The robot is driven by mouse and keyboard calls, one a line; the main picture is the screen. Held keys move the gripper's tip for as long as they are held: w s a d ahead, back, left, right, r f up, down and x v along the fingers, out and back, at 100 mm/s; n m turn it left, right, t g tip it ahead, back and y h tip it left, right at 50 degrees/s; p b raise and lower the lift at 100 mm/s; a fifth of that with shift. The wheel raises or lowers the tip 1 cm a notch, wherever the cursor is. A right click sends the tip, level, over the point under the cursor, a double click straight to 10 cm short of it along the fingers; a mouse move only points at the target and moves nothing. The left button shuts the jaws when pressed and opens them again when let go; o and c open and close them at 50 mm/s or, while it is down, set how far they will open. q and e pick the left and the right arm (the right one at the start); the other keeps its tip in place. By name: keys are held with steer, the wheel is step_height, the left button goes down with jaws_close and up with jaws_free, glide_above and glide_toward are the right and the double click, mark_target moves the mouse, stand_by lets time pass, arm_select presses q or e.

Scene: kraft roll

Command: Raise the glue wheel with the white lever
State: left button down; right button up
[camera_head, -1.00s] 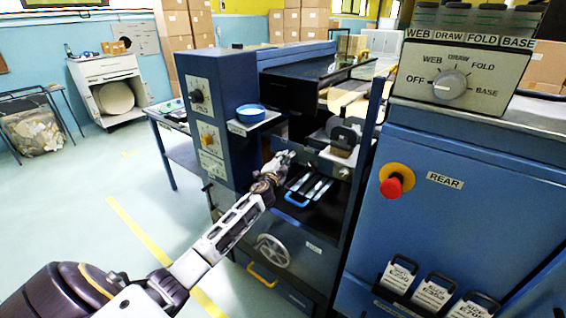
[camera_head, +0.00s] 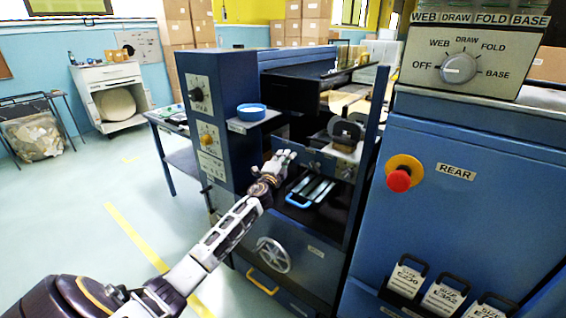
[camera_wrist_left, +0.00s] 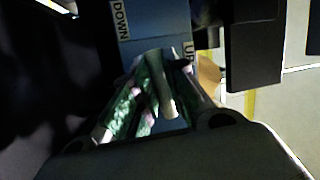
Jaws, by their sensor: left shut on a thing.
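My left gripper (camera_head: 285,156) reaches to the front of the blue machine, right of its control column. In the left wrist view the gripper (camera_wrist_left: 162,62) is shut on the white lever (camera_wrist_left: 163,92), a pale rod between its green-padded fingers. A plate behind the lever reads DOWN (camera_wrist_left: 120,20) on the left and UP (camera_wrist_left: 188,50) on the right. The lever is hidden or too small to make out in the head view. A dark rounded part (camera_head: 345,129), perhaps the glue wheel, sits right of the gripper and above a pale block. My right gripper is out of view.
A blue dish (camera_head: 251,111) stands on a small shelf above my gripper. Below are a tray with a blue handle (camera_head: 298,203) and a handwheel (camera_head: 273,255). A red stop button (camera_head: 399,181) is on the cabinet at right. Open floor lies at left.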

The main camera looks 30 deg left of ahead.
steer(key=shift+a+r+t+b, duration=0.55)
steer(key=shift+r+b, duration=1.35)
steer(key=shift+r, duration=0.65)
arm_select(q)
steer(key=m+h+b, duration=0.1)
steer(key=m, duration=0.2)
steer(key=r+m+t+h+b, duration=0.1)
steer(key=m, duration=0.2)
steer(key=m+t+h+b, duration=0.1)
steer(key=m, duration=0.2)
steer(key=shift+d+r+b, duration=0.2)
steer(key=shift+r+b, duration=0.1)
steer(key=shift+b, duration=0.1)
steer(key=shift+r+m+h+b, duration=0.2)
steer(key=shift+m+h+b, duration=0.15)
steer(key=shift+m, duration=0.55)
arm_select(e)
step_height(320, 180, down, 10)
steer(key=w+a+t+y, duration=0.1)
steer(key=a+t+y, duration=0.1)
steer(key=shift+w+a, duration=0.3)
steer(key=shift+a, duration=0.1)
arm_select(q)
steer(key=c, duration=1.4)
jaws_free()
steer(key=shift+c, duration=0.2)
steer(key=shift+s, duration=0.15)
